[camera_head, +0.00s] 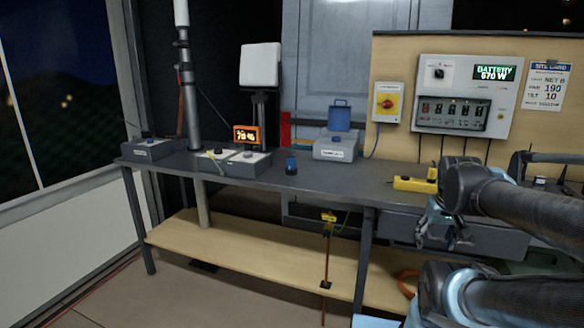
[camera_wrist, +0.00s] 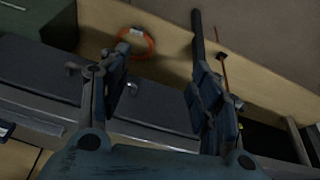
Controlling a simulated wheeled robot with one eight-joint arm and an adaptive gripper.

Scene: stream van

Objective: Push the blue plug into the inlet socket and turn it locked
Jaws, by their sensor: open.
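A small blue and dark object (camera_head: 291,163), which looks like the plug, stands on the grey bench near its front middle. Behind it to the right is a grey box with a label (camera_head: 335,149) and a raised blue flap (camera_head: 339,118); this looks like the inlet, but its socket opening cannot be made out. My gripper (camera_head: 436,232) is in front of the bench's right part, below the top's level and well right of the blue object. Its fingers (camera_wrist: 158,92) are apart and empty in the wrist view. Neither plug nor inlet shows there.
The bench top (camera_head: 240,176) also bears grey control boxes (camera_head: 232,160), an orange display (camera_head: 246,134) and a yellow block (camera_head: 414,185). A control panel (camera_head: 455,97) is behind. A lower shelf (camera_head: 250,245) runs underneath; an orange ring (camera_wrist: 133,42) lies below.

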